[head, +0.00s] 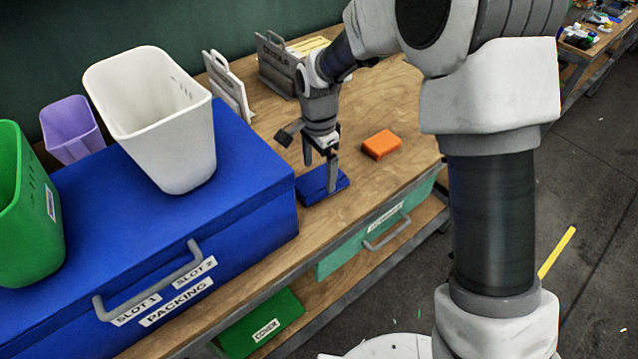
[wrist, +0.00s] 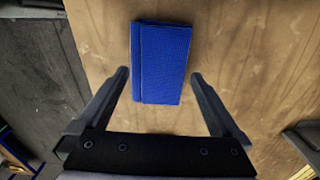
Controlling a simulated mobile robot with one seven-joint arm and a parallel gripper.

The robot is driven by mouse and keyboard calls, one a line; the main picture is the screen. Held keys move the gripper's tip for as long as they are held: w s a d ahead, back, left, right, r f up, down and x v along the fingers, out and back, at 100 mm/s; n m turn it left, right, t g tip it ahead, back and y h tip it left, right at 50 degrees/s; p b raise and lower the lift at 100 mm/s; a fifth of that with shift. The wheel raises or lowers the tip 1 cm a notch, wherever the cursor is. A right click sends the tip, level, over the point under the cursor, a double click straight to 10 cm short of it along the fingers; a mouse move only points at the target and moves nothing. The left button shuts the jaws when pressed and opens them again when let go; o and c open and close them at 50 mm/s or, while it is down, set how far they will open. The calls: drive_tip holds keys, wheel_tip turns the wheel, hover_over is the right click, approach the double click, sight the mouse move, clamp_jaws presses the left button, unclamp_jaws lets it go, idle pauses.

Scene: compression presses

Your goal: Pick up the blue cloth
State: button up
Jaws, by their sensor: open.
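The blue cloth (head: 312,186) is a folded flat rectangle lying on the wooden bench, just right of the big blue box. It also shows in the wrist view (wrist: 161,55), upright in the picture and ahead of the fingers. My gripper (head: 320,172) is over the cloth with its jaws pointing down. In the wrist view my gripper (wrist: 160,75) is open, with one finger on each side of the cloth's lower part. The cloth lies between the fingers in that picture, with a gap on both sides. I cannot tell the exact height of the fingertips above the bench.
An orange block (head: 381,145) lies on the bench right of the cloth. The blue box (head: 250,170) stands close on the left, bearing a white bin (head: 160,125). Grey holders (head: 230,88) stand at the back. A green drawer (head: 375,235) is under the bench's front edge.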

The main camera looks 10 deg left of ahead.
wheel_tip(320, 180, down, 2)
drive_tip(key=shift+f, duration=0.15)
drive_tip(key=c, duration=1.1)
drive_tip(key=shift+r, duration=0.65)
drive_tip(key=r, duration=0.2)
drive_tip(key=r+p, duration=0.1)
drive_tip(key=shift+s+d+r, duration=0.15)
drive_tip(key=shift+d+r, duration=0.2)
drive_tip(key=shift+d, duration=0.05)
drive_tip(key=s+d+r, duration=0.1)
drive_tip(key=d+r, duration=0.1)
drive_tip(key=d, duration=0.1)
drive_tip(key=s+d+r, duration=0.2)
drive_tip(key=d, duration=0.1)
drive_tip(key=s+d+r+p, duration=0.1)
drive_tip(key=d+r, duration=0.1)
drive_tip(key=d, duration=0.1)
drive_tip(key=shift+s+d, duration=0.35)
drive_tip(key=shift+d, duration=0.05)
